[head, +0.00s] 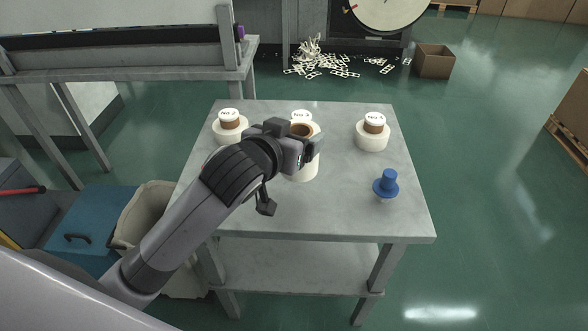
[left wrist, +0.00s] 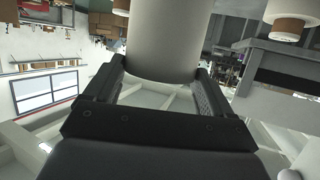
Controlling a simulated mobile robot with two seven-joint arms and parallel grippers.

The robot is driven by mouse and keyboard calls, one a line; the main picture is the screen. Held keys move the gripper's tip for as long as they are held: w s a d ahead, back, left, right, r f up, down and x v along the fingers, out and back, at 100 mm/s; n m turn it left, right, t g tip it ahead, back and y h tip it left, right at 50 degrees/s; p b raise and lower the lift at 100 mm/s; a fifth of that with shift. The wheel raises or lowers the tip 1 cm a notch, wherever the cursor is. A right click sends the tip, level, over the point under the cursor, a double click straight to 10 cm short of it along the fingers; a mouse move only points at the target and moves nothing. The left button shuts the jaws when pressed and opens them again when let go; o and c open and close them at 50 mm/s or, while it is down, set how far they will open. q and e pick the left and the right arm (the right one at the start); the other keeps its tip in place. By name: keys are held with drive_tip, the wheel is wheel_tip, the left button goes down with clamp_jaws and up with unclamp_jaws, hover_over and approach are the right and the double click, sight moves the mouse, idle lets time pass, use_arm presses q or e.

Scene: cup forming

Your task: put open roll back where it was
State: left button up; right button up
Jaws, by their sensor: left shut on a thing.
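The open roll (head: 305,168) is white with a hollow brown core and no cap on top. My left gripper (head: 304,147) is shut around it over the middle of the grey table (head: 330,215). In the left wrist view the roll's white side (left wrist: 165,45) fills the space between the two fingers. The roll looks upright; whether its bottom touches the table I cannot tell. A white labelled cap (head: 301,115) shows just behind it, and what is under that cap is hidden. My right gripper is in neither view.
A capped white roll (head: 229,131) stands at the table's back left and another (head: 372,138) at the back right. A blue knob-shaped object (head: 387,184) stands at the right. A bin (head: 143,215) is at the left.

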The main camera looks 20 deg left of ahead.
use_arm(q)
drive_tip(key=shift+f+b, duration=0.8)
drive_tip(key=shift+f, duration=2.65)
drive_tip(key=shift+f, duration=0.1)
drive_tip(key=o, duration=1.4)
drive_tip(key=shift+o, duration=0.2)
drive_tip(key=shift+s+r, duration=0.25)
drive_tip(key=shift+s, duration=0.2)
drive_tip(key=p+v, duration=0.1)
drive_tip(key=v, duration=1)
drive_tip(key=shift+a, duration=0.2)
